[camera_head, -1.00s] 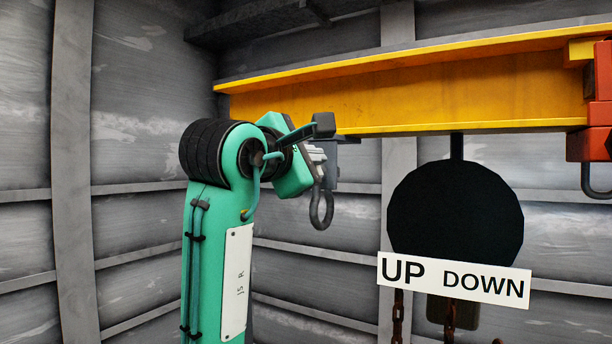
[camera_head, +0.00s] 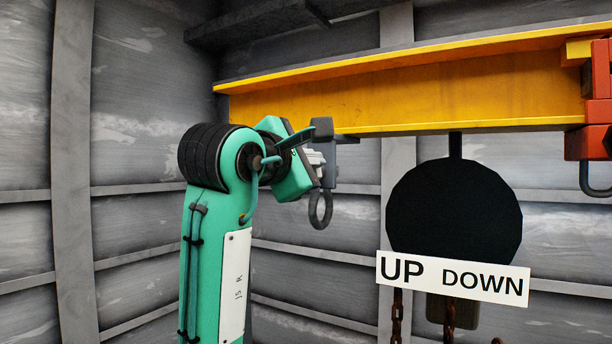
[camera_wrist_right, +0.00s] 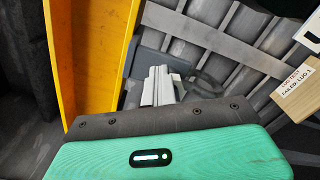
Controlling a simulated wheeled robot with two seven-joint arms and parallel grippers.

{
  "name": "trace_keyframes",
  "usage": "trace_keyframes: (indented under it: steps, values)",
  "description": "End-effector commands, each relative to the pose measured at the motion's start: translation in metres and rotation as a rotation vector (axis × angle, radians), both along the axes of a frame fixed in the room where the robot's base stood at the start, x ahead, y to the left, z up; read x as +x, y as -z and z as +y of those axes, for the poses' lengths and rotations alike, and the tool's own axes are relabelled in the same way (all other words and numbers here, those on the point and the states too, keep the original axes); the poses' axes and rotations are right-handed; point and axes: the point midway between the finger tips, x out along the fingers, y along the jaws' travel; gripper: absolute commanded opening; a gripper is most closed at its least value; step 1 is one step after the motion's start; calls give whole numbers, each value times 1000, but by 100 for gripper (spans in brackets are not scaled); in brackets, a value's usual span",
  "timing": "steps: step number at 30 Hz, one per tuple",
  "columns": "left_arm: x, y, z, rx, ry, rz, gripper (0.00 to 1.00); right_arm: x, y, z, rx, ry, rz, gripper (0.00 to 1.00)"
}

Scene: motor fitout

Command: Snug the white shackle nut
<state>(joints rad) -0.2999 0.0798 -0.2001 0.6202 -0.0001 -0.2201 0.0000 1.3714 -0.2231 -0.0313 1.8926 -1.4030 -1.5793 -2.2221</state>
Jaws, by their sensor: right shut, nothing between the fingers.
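A dark grey shackle (camera_head: 320,210) hangs as a loop below the fingertips in the head view. In the right wrist view the shackle loop (camera_wrist_right: 207,86) lies just right of the fingers. I cannot make out the white nut apart from the pale fingers. Whether the fingers touch the shackle is unclear. My left gripper is not in view.
The yellow beam (camera_head: 420,95) runs across above my arm. A black round hoist body (camera_head: 455,215) hangs right, with an UP/DOWN sign (camera_head: 455,279) and rusty chains below. A red trolley part (camera_head: 590,145) is at the right edge. A tag (camera_wrist_right: 297,88) shows in the wrist view.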

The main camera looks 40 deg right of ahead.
Motion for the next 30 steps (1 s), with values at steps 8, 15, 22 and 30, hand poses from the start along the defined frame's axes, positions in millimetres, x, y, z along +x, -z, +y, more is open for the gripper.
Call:
trace_keyframes:
  steps: [8, 15, 22, 30]
  values:
    - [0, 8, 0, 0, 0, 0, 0, -4, 8, -1, 1, -2, 1, 0]
    - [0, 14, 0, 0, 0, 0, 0, -7, 14, -3, 1, -1, 2, 0]
    - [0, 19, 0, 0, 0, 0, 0, -8, 19, -4, 2, -2, 2, 0]
    - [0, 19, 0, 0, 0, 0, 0, -8, 20, -4, 1, -2, 3, 0]
